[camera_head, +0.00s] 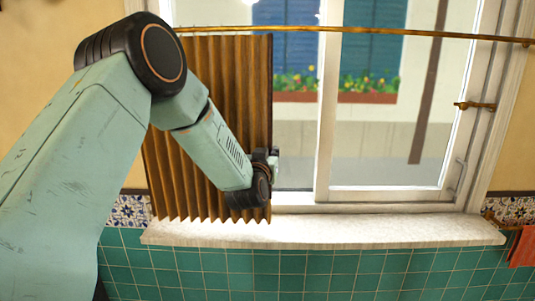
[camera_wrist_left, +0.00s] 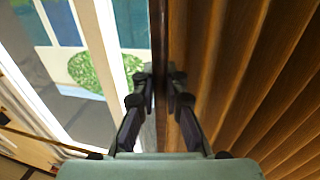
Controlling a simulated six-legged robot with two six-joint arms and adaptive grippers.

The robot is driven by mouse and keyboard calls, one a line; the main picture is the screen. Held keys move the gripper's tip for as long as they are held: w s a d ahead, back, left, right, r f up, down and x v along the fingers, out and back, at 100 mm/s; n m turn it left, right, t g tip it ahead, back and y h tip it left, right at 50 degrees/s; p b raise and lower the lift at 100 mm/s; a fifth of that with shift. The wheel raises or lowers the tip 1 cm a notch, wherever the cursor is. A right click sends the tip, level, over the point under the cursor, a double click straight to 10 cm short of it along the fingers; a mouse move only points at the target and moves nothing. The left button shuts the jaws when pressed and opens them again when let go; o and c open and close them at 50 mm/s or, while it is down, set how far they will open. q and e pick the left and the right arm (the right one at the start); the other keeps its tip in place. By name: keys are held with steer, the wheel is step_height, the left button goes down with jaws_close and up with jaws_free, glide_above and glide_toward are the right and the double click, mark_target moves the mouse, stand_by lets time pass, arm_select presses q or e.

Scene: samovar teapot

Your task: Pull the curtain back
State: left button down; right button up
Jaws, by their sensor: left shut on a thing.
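The brown pleated curtain (camera_head: 232,85) hangs from a thin rod (camera_head: 350,31) and is bunched over the left part of the window. Its right edge hangs near the middle of the left pane. My left gripper (camera_head: 273,163) is at this edge, low on the curtain, with my arm crossing in front of the folds. In the left wrist view, the fingers of my left gripper (camera_wrist_left: 160,88) are shut on the edge of the curtain (camera_wrist_left: 230,70), one finger on each side. The curtain's left part is partly hidden behind my arm. My right gripper is not in view.
The white-framed window (camera_head: 323,110) is uncovered to the right of the curtain. A pale sill (camera_head: 350,230) runs below it, above green tiles (camera_head: 330,268). A brass window handle (camera_head: 475,105) sticks out at the right. A red cloth (camera_head: 523,247) hangs at the far right.

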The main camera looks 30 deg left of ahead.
arm_select(q)
steer(key=shift+w+d+r, duration=0.1)
steer(key=shift+w+d, duration=0.05)
steer(key=shift+d, duration=0.1)
steer(key=c, duration=1.8)
jaws_free()
steer(key=shift+o, duration=0.6)
steer(key=shift+s+a+r, duration=0.1)
steer(key=shift+s+r, duration=0.05)
steer(key=shift+s, duration=0.25)
steer(key=shift+w, duration=0.1)
steer(key=v, duration=1.2)
steer(key=shift+s, duration=0.2)
steer(key=shift+w, duration=0.25)
